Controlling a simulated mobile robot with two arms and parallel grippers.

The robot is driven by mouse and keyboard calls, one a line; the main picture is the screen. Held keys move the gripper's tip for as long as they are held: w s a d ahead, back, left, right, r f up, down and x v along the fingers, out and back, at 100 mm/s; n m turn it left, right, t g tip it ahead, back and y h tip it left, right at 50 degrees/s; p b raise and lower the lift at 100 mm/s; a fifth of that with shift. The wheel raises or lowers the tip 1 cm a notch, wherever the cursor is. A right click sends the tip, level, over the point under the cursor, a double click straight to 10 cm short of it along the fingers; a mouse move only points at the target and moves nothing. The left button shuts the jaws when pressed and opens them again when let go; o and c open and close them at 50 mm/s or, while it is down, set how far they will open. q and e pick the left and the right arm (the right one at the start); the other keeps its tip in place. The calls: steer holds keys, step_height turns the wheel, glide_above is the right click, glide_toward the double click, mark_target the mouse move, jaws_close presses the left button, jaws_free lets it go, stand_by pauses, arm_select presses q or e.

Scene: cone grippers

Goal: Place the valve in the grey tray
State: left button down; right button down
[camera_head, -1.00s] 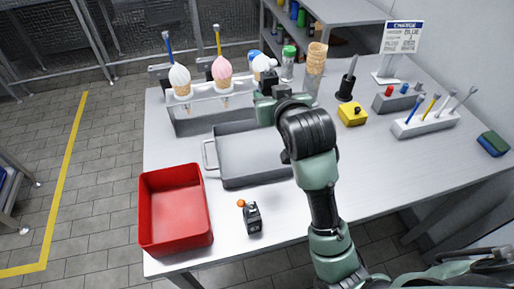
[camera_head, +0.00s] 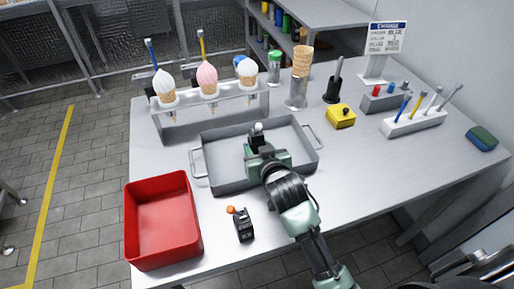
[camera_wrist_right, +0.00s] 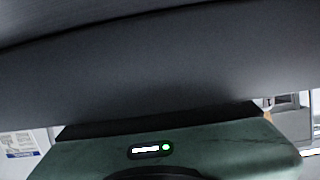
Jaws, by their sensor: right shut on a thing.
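The grey tray (camera_head: 226,183) lies on the table with a handle at each end. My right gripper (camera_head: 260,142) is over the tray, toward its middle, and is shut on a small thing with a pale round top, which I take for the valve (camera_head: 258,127). Most of the valve is hidden by the gripper. I cannot tell whether it touches the tray floor. In the right wrist view a large dark grey surface fills the upper part and hides the fingertips. My left gripper is not in view.
A red bin (camera_head: 163,222) and a black device with an orange knob (camera_head: 243,224) stand in front of the tray. A cone rack (camera_head: 212,118) is behind it. A yellow box (camera_head: 341,116) and a tool block (camera_head: 418,123) are to the right. The table's front right is clear.

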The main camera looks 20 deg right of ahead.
steer(key=shift+f, duration=0.15)
steer(key=c, duration=0.9)
jaws_free()
steer(key=shift+o, duration=0.2)
steer(key=shift+r, duration=0.25)
steer(key=v, duration=1.2)
